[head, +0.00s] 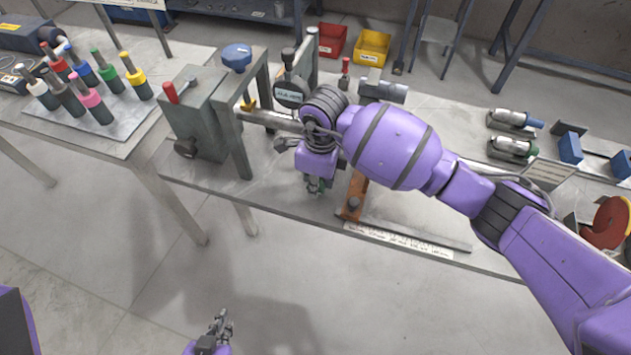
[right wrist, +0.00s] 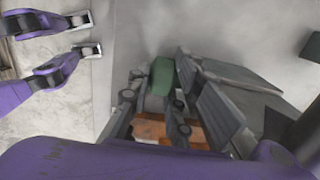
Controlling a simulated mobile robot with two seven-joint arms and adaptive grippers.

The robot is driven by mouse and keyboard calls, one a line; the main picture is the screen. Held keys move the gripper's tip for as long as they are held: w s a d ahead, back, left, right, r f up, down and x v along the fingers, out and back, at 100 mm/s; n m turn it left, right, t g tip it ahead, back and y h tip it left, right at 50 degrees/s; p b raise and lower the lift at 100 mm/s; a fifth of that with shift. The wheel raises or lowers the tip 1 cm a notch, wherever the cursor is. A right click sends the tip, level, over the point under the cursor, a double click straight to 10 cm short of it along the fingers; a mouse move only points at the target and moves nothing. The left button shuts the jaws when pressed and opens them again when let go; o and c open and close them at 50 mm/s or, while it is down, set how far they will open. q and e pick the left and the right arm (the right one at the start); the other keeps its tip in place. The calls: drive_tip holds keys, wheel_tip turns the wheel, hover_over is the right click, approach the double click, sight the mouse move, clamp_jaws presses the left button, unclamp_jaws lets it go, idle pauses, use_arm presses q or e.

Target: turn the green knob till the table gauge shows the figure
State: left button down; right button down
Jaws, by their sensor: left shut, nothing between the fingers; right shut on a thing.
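The green knob (right wrist: 162,76) sits between the fingers of my right gripper (right wrist: 160,95) in the right wrist view; the fingers are shut on it. In the head view the right gripper (head: 314,184) points down at the table's front part, and only a sliver of green shows beside its fingers. A dark round gauge (head: 291,94) with a pale label panel stands behind my right wrist; its figures are too small to read. My left gripper (head: 221,323) is shut and empty, low in front of the table, away from the knob.
An orange-brown block (head: 354,196) stands just right of the right gripper. A labelled strip (head: 400,241) lies along the front edge. A grey machine with a red lever (head: 200,115) stands to the left. Colored-handled tools (head: 90,95) stand on the left table. Floor in front is clear.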

drive_tip(key=y, duration=0.2)
drive_tip(key=shift+s+d+f+t+y, duration=0.2)
drive_tip(key=shift+d+f+t+y, duration=0.1)
drive_tip(key=shift+d+t, duration=0.1)
drive_tip(key=shift+a+r+y+b, duration=0.15)
drive_tip(key=shift+r+y+b, duration=0.05)
drive_tip(key=shift+y+b, duration=0.2)
drive_tip(key=c, duration=1.9)
unclamp_jaws()
drive_tip(key=shift+r, duration=0.1)
drive_tip(key=v, duration=1.2)
drive_tip(key=shift+s, duration=0.2)
drive_tip(key=shift+o, duration=0.2)
